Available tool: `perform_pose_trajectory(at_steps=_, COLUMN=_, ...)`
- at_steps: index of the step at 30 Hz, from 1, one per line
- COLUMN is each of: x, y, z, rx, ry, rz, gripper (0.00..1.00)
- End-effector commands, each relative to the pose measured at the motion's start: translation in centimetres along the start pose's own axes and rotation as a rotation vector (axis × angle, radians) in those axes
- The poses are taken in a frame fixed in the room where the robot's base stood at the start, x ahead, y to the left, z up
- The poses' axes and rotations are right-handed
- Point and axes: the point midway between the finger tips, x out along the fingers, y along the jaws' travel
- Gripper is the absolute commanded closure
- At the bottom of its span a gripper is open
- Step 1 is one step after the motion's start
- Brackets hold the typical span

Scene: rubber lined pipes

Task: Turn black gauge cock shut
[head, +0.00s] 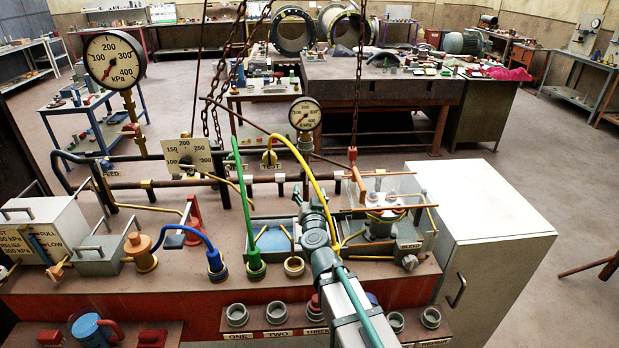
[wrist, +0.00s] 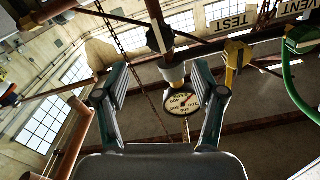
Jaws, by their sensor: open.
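The black gauge cock (wrist: 158,39) shows in the wrist view as a dark knob on the pipe, just beyond my fingertips, with a pale collar beside it. A round white gauge (wrist: 183,103) shows between my fingers. In the head view this gauge (head: 305,115) stands on the back pipe, with the cock (head: 305,146) small and dark below it. My gripper (wrist: 160,78) is open and empty, its fingers on either side of the view towards the cock, apart from it. In the head view my gripper (head: 311,192) is in front of and below the gauge; its fingertips are hard to make out.
A yellow valve (wrist: 235,60) labelled TEST and a green one (wrist: 301,38) labelled VENT sit near the cock. A yellow hose (head: 322,185) arches close to my gripper. Chains (head: 358,80) hang around. A clear-walled box (head: 385,200) stands to the right.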

Motion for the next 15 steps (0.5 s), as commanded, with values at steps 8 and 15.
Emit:
perform_pose_trajectory(at_steps=8, x=4.0, y=-0.1, z=0.0, rx=-0.004, ry=0.000, rz=-0.001, gripper=0.31)
perform_pose_trajectory(at_steps=15, x=8.2, y=-0.1, z=0.0, rx=-0.006, ry=0.000, rz=-0.001, gripper=0.31)
